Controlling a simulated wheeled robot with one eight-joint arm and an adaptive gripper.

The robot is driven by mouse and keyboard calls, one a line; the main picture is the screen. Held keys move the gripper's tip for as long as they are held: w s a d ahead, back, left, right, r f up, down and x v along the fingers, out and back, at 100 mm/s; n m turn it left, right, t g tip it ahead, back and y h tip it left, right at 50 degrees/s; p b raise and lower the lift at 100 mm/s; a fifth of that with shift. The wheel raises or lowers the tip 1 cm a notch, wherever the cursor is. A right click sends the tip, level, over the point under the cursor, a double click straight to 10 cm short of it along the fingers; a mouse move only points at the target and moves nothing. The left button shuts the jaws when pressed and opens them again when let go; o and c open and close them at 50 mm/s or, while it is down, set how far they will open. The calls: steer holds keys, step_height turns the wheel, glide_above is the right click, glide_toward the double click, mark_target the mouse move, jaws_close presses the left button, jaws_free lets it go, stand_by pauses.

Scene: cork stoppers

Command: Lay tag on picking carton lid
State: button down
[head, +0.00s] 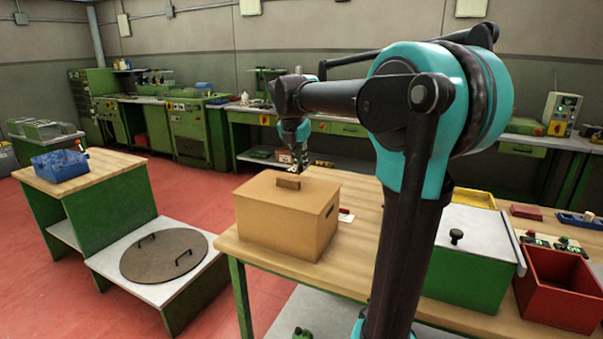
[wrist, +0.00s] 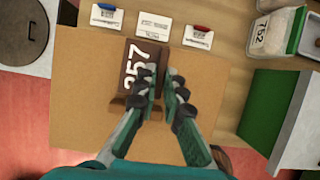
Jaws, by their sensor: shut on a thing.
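The closed tan picking carton (head: 280,225) stands on the wooden bench. Its lid (head: 265,186) has a small brown block handle on top (head: 288,183). In the wrist view, the lid (wrist: 83,110) fills the middle, and the handle (wrist: 120,107) is partly behind my fingers. My gripper (wrist: 162,85) is over the lid, shut on a dark brown tag (wrist: 132,65) marked 357. The left finger covers part of it, so the grip itself is partly hidden. In the head view, my gripper (head: 302,166) is just above the handle; I cannot make out the tag there.
White cards with a blue clip (wrist: 106,15), no coloured clip (wrist: 153,25) and a red clip (wrist: 199,37) lie beyond the carton. A green box with a grey lid (head: 470,262) and red bin (head: 558,290) stand right.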

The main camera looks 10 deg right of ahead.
mark_target(300, 166)
steer(key=shift+f, duration=1.8)
steer(key=c, duration=1.6)
jaws_free()
steer(key=shift+f, duration=0.1)
steer(key=shift+c, duration=0.2)
steer(key=v, duration=1.2)
steer(key=shift+r, duration=0.2)
